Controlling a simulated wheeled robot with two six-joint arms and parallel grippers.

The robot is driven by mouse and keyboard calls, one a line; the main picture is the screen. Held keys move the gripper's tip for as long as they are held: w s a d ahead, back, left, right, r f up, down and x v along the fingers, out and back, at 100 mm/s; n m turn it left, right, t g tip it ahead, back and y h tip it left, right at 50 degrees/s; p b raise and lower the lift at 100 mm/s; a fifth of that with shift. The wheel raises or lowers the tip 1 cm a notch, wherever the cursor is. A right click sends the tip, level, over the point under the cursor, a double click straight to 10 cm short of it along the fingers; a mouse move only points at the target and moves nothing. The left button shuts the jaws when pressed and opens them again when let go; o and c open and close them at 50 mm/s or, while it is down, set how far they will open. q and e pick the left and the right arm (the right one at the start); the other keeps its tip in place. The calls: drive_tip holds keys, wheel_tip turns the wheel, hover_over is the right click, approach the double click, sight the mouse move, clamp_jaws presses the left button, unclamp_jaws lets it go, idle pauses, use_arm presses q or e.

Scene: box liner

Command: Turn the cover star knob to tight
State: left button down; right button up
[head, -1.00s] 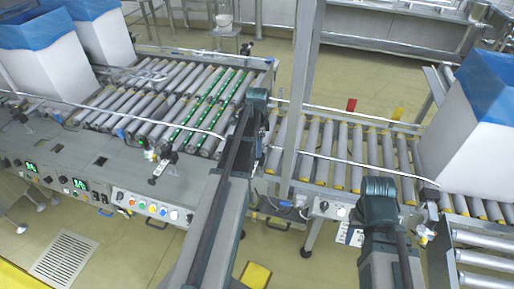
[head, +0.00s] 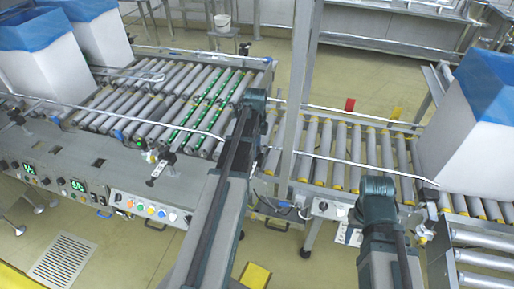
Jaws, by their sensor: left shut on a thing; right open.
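I cannot make out a cover star knob in the head view; it is hidden or too small to tell. My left arm reaches up the middle, ending at a dark joint beside the right end of the left roller conveyor (head: 150,108). My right arm is lower right, its dark joint in front of the right roller conveyor (head: 310,150).
A control panel (head: 147,208) with coloured buttons fronts the left conveyor. White boxes with blue liners stand at left (head: 38,62) and right (head: 470,125). A grey upright post (head: 300,85) and thin guide rails (head: 335,159) stand close to my arms.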

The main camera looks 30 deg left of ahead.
use_arm(q)
drive_tip(key=shift+s+d, duration=0.2)
drive_tip(key=shift+s, duration=0.05)
drive_tip(key=c, duration=0.6)
unclamp_jaws()
drive_tip(key=shift+r, duration=0.1)
drive_tip(key=shift+o, duration=1.2)
drive_tip(key=shift+s, duration=0.1)
drive_tip(key=shift+o, duration=0.7)
drive_tip(key=shift+s+d, duration=0.1)
drive_tip(key=shift+s, duration=0.05)
use_arm(e)
drive_tip(key=shift+s+d+r, duration=0.1)
drive_tip(key=shift+s+d, duration=0.05)
drive_tip(key=shift+s, duration=0.15)
use_arm(q)
drive_tip(key=shift+r, duration=0.15)
use_arm(e)
drive_tip(key=shift+r, duration=0.1)
use_arm(q)
wheel_tip(320, 180, up, 14)
drive_tip(key=p, duration=1.4)
drive_tip(key=shift+s+d, duration=0.3)
drive_tip(key=shift+d, duration=0.05)
use_arm(e)
wheel_tip(320, 180, up, 14)
